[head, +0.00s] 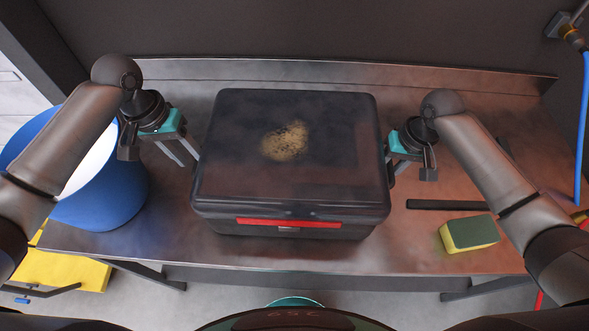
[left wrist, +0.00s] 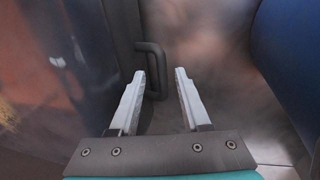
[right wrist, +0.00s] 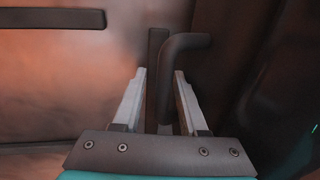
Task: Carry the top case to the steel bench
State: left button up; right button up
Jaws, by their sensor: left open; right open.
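The black top case (head: 290,165), lid shut, with a red strip on its front and a tan dirt patch on the lid, sits on the steel bench (head: 420,255). My left gripper (head: 193,154) is open at the case's left side. In the left wrist view the case's side handle (left wrist: 154,68) shows between the fingertips (left wrist: 160,74), nearer the left finger. My right gripper (head: 392,163) is open at the right side. In the right wrist view a dark handle (right wrist: 177,65) runs down between its fingers (right wrist: 160,75). Neither gripper is closed on a handle.
A blue bucket (head: 110,195) stands at the left end of the bench. A yellow and green sponge (head: 468,234) and a dark flat bar (head: 440,205) lie right of the case. A blue hose (head: 583,130) hangs at the far right. A raised edge and dark wall close off the back.

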jog(key=shift+a, duration=0.1)
jog(key=shift+r, duration=0.25)
pick_arm(q)
jog(key=r, duration=0.4)
jog(key=shift+a, duration=0.35)
pick_arm(e)
notch_tip(320, 180, up, 11)
jog(key=d, duration=0.2)
jog(key=shift+d+r, duration=0.2)
jog(key=shift+d, duration=0.1)
jog(key=shift+s, duration=0.1)
